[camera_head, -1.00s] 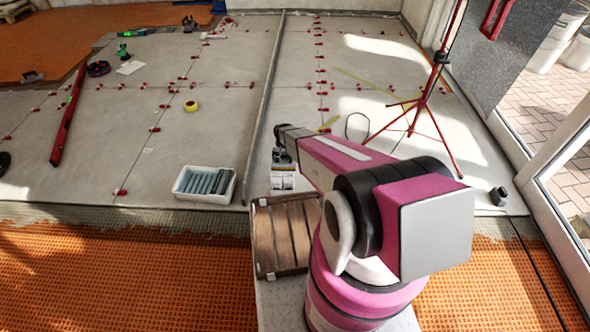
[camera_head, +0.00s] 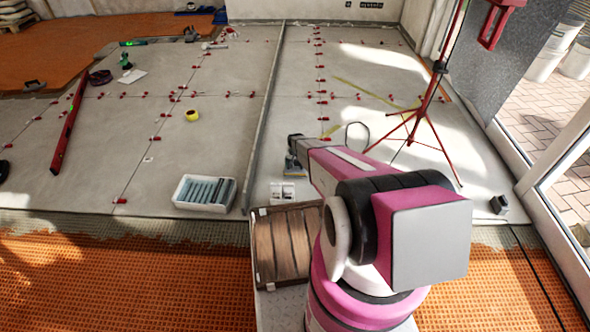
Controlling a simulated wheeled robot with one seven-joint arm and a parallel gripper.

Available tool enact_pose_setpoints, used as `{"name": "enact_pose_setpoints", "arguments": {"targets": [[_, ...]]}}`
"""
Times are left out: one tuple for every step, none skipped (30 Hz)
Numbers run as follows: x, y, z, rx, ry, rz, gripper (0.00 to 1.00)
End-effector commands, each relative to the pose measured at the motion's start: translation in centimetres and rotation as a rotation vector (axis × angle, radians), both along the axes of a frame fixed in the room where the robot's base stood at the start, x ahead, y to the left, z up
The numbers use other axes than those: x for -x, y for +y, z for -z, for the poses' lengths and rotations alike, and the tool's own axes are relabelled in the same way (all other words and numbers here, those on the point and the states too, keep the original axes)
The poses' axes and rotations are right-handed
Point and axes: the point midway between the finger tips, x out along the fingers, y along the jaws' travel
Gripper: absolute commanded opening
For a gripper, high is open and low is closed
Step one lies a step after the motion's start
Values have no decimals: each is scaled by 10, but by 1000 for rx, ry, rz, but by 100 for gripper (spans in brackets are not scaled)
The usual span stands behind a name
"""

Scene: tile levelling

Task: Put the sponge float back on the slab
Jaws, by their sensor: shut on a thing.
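My gripper (camera_head: 292,160) is at the far end of my pink and white arm, over the grey slab (camera_head: 235,140), just right of the long straight bar. It is mostly hidden by the arm's end. It is shut on a small blue-grey thing with a yellowish lower edge, which looks like the sponge float (camera_head: 292,169). The float is partly covered by the arm. I cannot tell whether its underside touches the slab.
The long metal bar (camera_head: 266,110) runs across the slab. A white tray of bluish pieces (camera_head: 205,193), a wooden crate (camera_head: 284,245) and a small white-and-grey item (camera_head: 282,191) lie near. A red tripod (camera_head: 425,105) stands right. Red levelling clips line the joints.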

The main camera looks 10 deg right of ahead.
Motion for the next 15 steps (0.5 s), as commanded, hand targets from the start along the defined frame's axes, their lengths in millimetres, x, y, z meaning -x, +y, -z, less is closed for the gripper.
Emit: {"name": "enact_pose_setpoints", "arguments": {"targets": [[0, 0, 6, 0, 1, 0, 44], [0, 0, 9, 0, 1, 0, 44], [0, 0, 15, 0, 2, 0, 44], [0, 0, 20, 0, 2, -1, 44], [0, 0, 24, 0, 2, -1, 44], [-1, 1, 29, 0, 2, -1, 44], [-1, 1, 33, 0, 1, -1, 44], [0, 1, 35, 0, 1, -1, 44], [0, 1, 36, 0, 0, -1, 44], [0, 1, 37, 0, 0, -1, 44], [0, 1, 37, 0, 0, -1, 44], [1, 1, 36, 0, 0, -1, 44], [1, 1, 36, 0, 0, -1, 44], [1, 1, 36, 0, 0, -1, 44], [1, 1, 36, 0, 0, -1, 44]]}}
